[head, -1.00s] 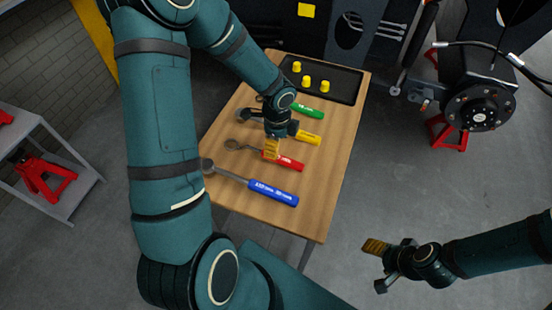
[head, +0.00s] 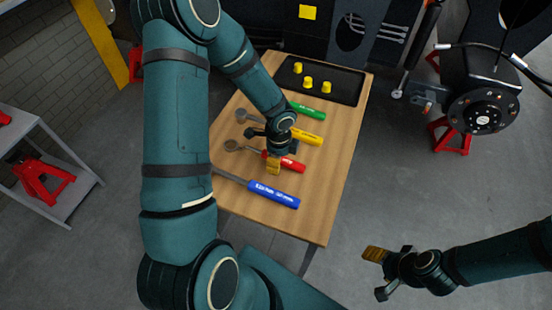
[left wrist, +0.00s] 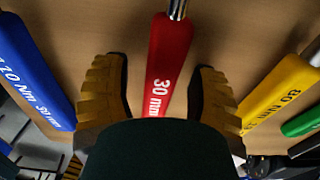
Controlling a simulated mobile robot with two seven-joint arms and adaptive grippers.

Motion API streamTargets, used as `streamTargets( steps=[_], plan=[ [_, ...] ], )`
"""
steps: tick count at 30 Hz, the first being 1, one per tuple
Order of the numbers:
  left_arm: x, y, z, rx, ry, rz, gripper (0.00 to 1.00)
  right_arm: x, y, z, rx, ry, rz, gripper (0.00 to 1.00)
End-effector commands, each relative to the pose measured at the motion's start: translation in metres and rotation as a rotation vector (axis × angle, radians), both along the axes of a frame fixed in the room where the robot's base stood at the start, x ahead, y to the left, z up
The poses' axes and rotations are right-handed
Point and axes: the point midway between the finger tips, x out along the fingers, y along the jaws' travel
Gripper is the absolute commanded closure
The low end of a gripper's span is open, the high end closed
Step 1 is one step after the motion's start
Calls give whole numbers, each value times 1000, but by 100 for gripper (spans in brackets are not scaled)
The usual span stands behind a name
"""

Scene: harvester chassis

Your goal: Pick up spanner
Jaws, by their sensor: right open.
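Several spanners with coloured handles lie side by side on the wooden table: blue (head: 275,195), red (head: 292,164), yellow (head: 308,137) and green (head: 308,111). My left gripper (head: 274,164) is low over the red spanner and hides part of it. In the left wrist view, its yellow ridged fingers (left wrist: 160,92) are spread on either side of the red handle (left wrist: 167,55), marked "30", with gaps on both sides. The blue handle (left wrist: 30,72) is left of the fingers and the yellow handle (left wrist: 282,88) right. My right gripper (head: 380,274) is open and empty, away from the table.
A black tray (head: 345,86) with yellow pieces (head: 308,82) stands at the table's far end. The table's (head: 325,195) right side is clear. A grey shelf (head: 20,122) with red stands is at left. A dark wheel hub (head: 483,110) is at upper right.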

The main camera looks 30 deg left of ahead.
Motion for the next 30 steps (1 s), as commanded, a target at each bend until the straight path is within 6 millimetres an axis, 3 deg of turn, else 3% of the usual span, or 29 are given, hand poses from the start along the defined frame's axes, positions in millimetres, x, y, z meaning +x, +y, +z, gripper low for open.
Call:
streamTargets(
  steps=[1, 4, 5, 20, 30],
  plan=[
    [0, 0, 0, 0, 0, 0, 63, 0, 0, 0, 0, 0, 0, 38],
    [0, 0, 0, 0, 0, 0, 98, 0, 0, 0, 0, 0, 0, 38],
    [0, 0, 0, 0, 0, 0, 100, 0, 0, 0, 0, 0, 0, 38],
    [0, 0, 5, 0, 0, 1, 100, 0, 0, 2, 0, 0, 0, 38],
    [1, 1, 66, 1, -5, 2, 100, 2, 0, 23, -1, -3, -5, 38]
  ],
)
